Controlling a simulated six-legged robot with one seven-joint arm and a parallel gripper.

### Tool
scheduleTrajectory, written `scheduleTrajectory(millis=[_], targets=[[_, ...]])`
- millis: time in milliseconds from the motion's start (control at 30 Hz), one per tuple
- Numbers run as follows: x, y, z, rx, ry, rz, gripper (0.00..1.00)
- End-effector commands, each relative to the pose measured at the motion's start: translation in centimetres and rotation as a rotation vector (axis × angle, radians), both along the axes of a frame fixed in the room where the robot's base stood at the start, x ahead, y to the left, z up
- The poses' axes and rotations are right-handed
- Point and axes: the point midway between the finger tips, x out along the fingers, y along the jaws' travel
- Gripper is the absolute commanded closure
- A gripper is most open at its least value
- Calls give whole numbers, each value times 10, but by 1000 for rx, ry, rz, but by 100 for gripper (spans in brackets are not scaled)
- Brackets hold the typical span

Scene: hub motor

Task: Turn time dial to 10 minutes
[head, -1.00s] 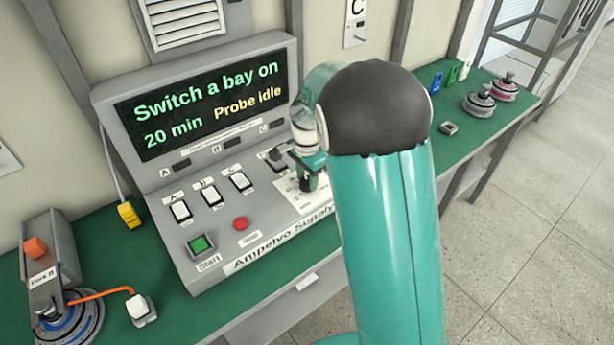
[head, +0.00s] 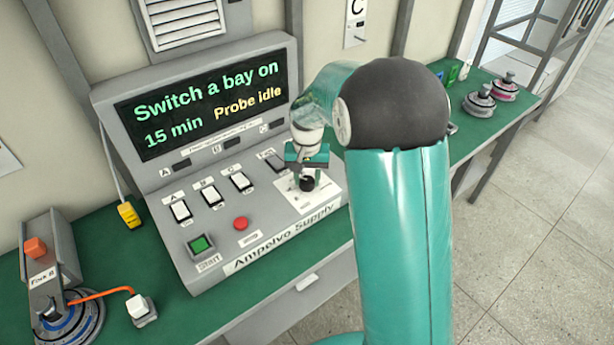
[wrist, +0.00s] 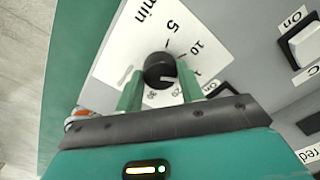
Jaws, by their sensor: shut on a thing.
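The time dial (wrist: 159,70) is a black round knob on a white scale plate. Marks for 5 and 10 and the word "min" show beside it in the wrist view. My gripper (wrist: 160,92) has its two green fingers on either side of the knob and is shut on it. In the head view, my gripper (head: 306,180) reaches down onto the dial at the right of the Ampelvo Supply console (head: 225,150). The console's screen (head: 205,105) reads "Switch a bay on", "15 min" and "Probe idle".
Several white rocker switches (head: 211,194), a red button (head: 240,223) and a green Start button (head: 201,244) sit left of the dial. A device with an orange cable (head: 100,293) stands at the left. Grey and pink hubs (head: 479,102) stand at the right.

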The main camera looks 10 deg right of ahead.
Motion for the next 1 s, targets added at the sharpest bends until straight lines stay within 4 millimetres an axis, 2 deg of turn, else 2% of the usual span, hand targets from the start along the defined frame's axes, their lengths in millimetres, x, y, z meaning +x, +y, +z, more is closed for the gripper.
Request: scheduleTrajectory(millis=[500, 800, 1000], targets=[[0, 0, 1, 0, -1, 467, 85], [0, 0, 1, 0, -1, 633, 85], [0, 0, 1, 0, -1, 680, 85]])
